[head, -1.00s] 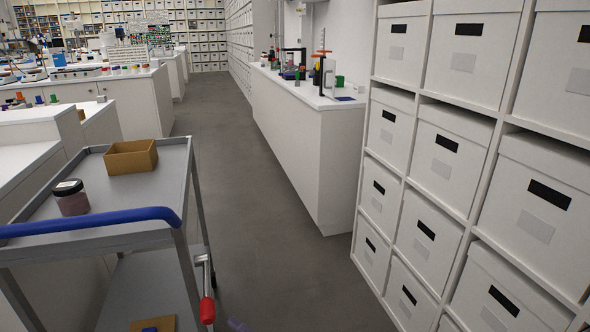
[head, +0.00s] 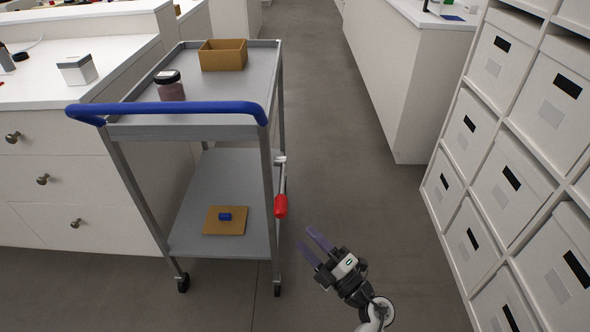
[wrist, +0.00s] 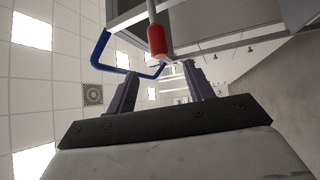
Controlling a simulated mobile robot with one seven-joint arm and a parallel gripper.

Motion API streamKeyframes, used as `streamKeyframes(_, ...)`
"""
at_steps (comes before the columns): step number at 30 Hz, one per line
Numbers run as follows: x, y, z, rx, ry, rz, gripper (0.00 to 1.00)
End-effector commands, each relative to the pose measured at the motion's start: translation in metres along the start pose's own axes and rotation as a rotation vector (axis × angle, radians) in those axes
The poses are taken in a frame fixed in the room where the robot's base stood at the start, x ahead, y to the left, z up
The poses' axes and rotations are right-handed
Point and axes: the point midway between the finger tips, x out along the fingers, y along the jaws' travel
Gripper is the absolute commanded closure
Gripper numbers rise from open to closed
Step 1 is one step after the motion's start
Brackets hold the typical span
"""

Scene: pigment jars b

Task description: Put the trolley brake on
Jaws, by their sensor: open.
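The grey trolley (head: 205,130) stands left of centre, with a blue push handle (head: 170,109) at its near end. A lever with a red grip (head: 281,206) hangs on its right side by the lower shelf, red end down; I take it for the brake. My gripper (head: 306,238) is open and empty, to the right of and a little below the red grip in the head view, apart from it. In the wrist view the red grip (wrist: 157,41) shows beyond and above the open fingers, with the blue handle (wrist: 99,48) at the left.
A dark-lidded jar (head: 171,87) and a cardboard box (head: 222,55) are on the trolley's top. A brown board (head: 226,228) with a small blue piece lies on the lower shelf. White drawers (head: 60,185) stand left, box shelves (head: 505,170) right; grey floor (head: 330,130) is clear between.

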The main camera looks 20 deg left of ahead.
Motion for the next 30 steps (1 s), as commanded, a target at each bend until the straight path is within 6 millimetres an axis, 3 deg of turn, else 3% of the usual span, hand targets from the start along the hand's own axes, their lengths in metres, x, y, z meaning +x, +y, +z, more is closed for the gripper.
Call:
streamKeyframes(1, 0.007, 0.018, -0.004, -0.065, 0.011, -0.057, 0.48)
streamKeyframes(3, 0.009, 0.028, -0.003, -0.153, 0.012, -0.147, 0.48)
streamKeyframes(9, 0.007, 0.043, 0.003, -0.309, -0.006, -0.318, 0.48)
streamKeyframes(14, 0.017, 0.038, 0.006, -0.326, -0.009, -0.341, 0.48)
streamKeyframes(30, 0.116, 0.004, 0.011, -0.324, -0.008, -0.337, 0.48)
